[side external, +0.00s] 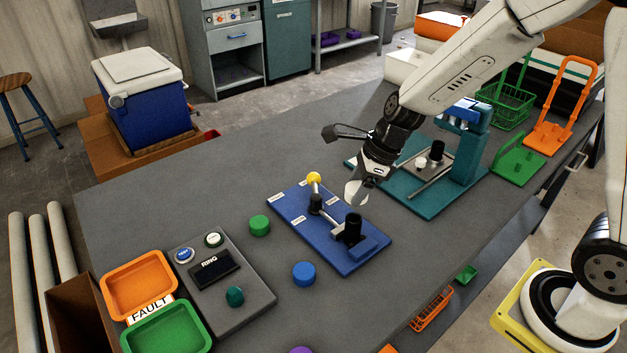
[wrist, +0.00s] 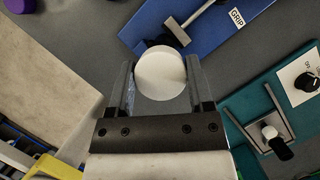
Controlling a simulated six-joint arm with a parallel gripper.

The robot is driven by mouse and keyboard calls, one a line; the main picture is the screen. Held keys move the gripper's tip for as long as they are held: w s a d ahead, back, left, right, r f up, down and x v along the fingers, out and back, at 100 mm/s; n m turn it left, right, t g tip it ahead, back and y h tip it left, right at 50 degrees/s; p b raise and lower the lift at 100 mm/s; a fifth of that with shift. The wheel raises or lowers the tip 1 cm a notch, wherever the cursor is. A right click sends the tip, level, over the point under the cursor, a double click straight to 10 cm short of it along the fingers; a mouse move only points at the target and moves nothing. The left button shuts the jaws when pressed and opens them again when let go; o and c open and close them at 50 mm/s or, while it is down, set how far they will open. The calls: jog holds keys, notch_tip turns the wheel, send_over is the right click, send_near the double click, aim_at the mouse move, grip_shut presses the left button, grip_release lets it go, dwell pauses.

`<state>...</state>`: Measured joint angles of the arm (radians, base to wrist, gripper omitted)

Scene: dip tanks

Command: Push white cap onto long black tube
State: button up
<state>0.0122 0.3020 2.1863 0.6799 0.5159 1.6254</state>
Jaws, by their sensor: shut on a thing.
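My gripper (side external: 360,188) is shut on a round white cap (wrist: 160,73), which sits between the two fingers in the wrist view. In the side view the gripper hangs above the blue fixture plate (side external: 290,224). A black upright tube (side external: 352,229) stands on that plate, below the gripper and apart from it. The cap hides what lies straight beneath it in the wrist view. I cannot tell for certain which tube is the long one.
The blue plate carries a lever with a yellow knob (side external: 314,178). Green (side external: 259,225) and blue (side external: 304,274) discs lie nearby. A control box (side external: 220,284) and orange (side external: 140,284) and green (side external: 166,330) trays stand at lower left. The teal press column (side external: 465,145) rises behind the gripper.

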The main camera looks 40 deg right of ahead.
send_over(347, 224)
jog(key=d, duration=0.2)
jog(key=shift+s+a+f, duration=0.1)
jog(key=shift+f, duration=2.1)
jog(key=shift+f, duration=1.55)
dwell(1.1)
jog(key=o, duration=1.2)
jog(key=shift+r, duration=0.1)
jog(key=shift+r, duration=3.9)
